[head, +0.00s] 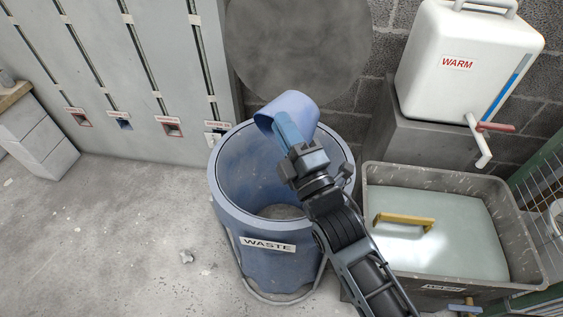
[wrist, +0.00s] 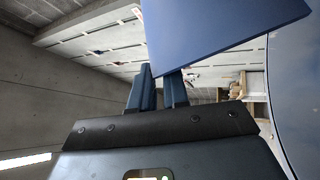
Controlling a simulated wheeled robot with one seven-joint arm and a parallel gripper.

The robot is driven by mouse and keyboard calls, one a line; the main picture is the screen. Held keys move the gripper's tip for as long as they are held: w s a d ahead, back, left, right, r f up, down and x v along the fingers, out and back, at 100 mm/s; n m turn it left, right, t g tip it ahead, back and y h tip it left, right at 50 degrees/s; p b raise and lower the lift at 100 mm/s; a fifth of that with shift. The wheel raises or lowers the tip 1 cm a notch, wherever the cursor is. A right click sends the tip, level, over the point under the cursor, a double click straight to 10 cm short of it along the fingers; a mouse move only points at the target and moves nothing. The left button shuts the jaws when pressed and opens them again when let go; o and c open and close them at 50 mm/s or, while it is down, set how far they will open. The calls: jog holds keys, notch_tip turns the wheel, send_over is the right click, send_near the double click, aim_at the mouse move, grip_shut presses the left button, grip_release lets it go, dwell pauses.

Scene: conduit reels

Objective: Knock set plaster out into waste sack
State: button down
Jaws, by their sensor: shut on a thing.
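A plain blue tub (head: 290,108), probably the plaster bowl, is tilted on its side above the far rim of the waste sack. My gripper (head: 286,130) is shut on the tub's wall. The tub also shows in the wrist view as a dark blue surface (wrist: 225,35) beyond my fingers (wrist: 160,88). The waste sack (head: 232,185) is blue, open at the top and marked WASTE, in a round stand. A greyish patch shows at its bottom; I cannot tell what it is. The tub's inside is mostly hidden, and I see no plaster in it.
A grey trough (head: 372,215) of pale liquid, with a yellow-handled float (head: 405,221), stands right of the sack. A white WARM water container (head: 455,70) with a tap sits on a grey block behind it. Grey panels (head: 110,60) line the back left. The left floor is mostly clear.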

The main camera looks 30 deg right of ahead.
jog(key=shift+s+a+f+n+b, duration=0.2)
jog(key=shift+a+n+b, duration=0.15)
jog(key=shift+n+b, duration=0.25)
